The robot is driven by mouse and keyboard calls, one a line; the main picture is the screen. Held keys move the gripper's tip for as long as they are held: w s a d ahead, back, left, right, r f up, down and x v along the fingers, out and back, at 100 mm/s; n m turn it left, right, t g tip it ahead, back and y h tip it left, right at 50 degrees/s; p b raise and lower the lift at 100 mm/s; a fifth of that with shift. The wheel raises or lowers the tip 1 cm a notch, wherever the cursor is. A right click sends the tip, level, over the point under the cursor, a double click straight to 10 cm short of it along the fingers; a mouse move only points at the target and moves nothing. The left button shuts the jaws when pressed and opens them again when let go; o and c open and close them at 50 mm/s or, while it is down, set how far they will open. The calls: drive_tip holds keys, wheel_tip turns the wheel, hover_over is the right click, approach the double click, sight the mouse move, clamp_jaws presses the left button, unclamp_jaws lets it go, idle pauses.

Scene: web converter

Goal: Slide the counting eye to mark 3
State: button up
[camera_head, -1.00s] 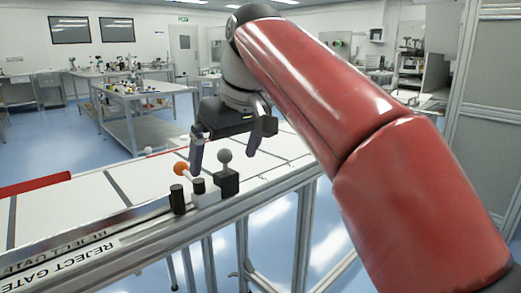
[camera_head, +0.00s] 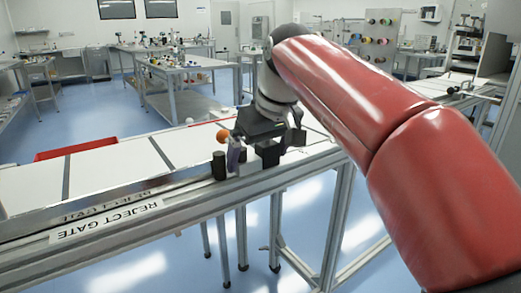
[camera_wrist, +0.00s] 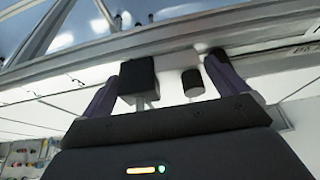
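A black block (camera_head: 268,154), which I take to be the counting eye, sits on the front rail of the white conveyor. Its grey ball knob, seen earlier, is hidden behind my gripper in the head view. My gripper (camera_head: 264,149) is low over it. In the wrist view the fingers are open, with the block (camera_wrist: 138,78) near the left finger and a black cylinder (camera_wrist: 192,83) on a white mount between them. I cannot tell whether the left finger touches the block. No mark numbers are readable.
An orange ball knob (camera_head: 223,136) and another black cylinder (camera_head: 219,166) stand just left of my gripper. The rail carries a REJECT GATE label (camera_head: 110,220). Lab tables stand behind.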

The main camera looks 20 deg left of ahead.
drive_tip(key=c, duration=0.9)
drive_tip(key=shift+d, duration=0.1)
drive_tip(key=shift+w+d+r+p, duration=0.1)
drive_tip(key=shift+w+d+p, duration=0.45)
drive_tip(key=shift+w+d, duration=1.25)
drive_tip(key=shift+w, duration=0.2)
drive_tip(key=shift+w+d, duration=0.8)
drive_tip(key=shift+w, duration=0.25)
drive_tip(key=shift+w+d, duration=0.8)
drive_tip(key=shift+w, duration=0.2)
drive_tip(key=o, duration=1)
